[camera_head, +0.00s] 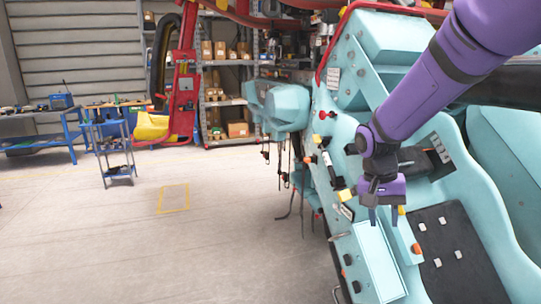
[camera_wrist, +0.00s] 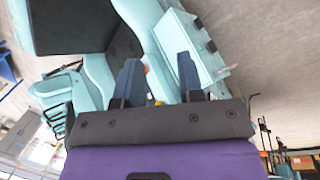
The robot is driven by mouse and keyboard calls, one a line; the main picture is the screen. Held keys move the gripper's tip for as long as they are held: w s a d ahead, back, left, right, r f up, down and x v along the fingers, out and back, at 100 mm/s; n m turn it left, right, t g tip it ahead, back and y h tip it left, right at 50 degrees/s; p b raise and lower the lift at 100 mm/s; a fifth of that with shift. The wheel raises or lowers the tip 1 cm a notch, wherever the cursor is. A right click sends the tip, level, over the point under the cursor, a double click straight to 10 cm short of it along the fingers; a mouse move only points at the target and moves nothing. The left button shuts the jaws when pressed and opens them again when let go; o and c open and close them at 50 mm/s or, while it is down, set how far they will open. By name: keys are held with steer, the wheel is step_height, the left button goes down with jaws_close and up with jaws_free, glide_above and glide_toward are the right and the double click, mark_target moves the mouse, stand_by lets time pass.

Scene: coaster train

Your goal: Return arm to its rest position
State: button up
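My purple arm (camera_head: 420,90) reaches in from the upper right of the head view, over a turquoise coaster train car. My gripper (camera_head: 383,218) points down above the car's side, near a turquoise box-like step (camera_head: 378,262). In the wrist view my gripper (camera_wrist: 160,80) shows two dark fingers standing apart with nothing held between them. The turquoise box (camera_wrist: 190,48) and the car's dark seat pad (camera_wrist: 70,25) lie beyond the fingers. From these views I cannot tell whether the fingers touch the car.
The car (camera_head: 350,90) fills the right side, with knobs and levers along its edge. A blue cart (camera_head: 112,150), a workbench (camera_head: 40,140), a red machine (camera_head: 183,95) and loaded shelves (camera_head: 235,90) stand behind. The floor (camera_head: 180,240) at left is clear.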

steer(key=s+d+r+n+t+y, duration=0.1)
steer(key=s+d+r+n+t, duration=0.1)
steer(key=s+r, duration=0.5)
steer(key=s+d+r+n+t+y, duration=0.1)
steer(key=s+r, duration=0.6)
steer(key=s, duration=0.8)
steer(key=shift+d+r+n+t, duration=0.15)
steer(key=shift+d+n+t, duration=0.85)
steer(key=shift+t, duration=0.9)
steer(key=shift+d, duration=0.1)
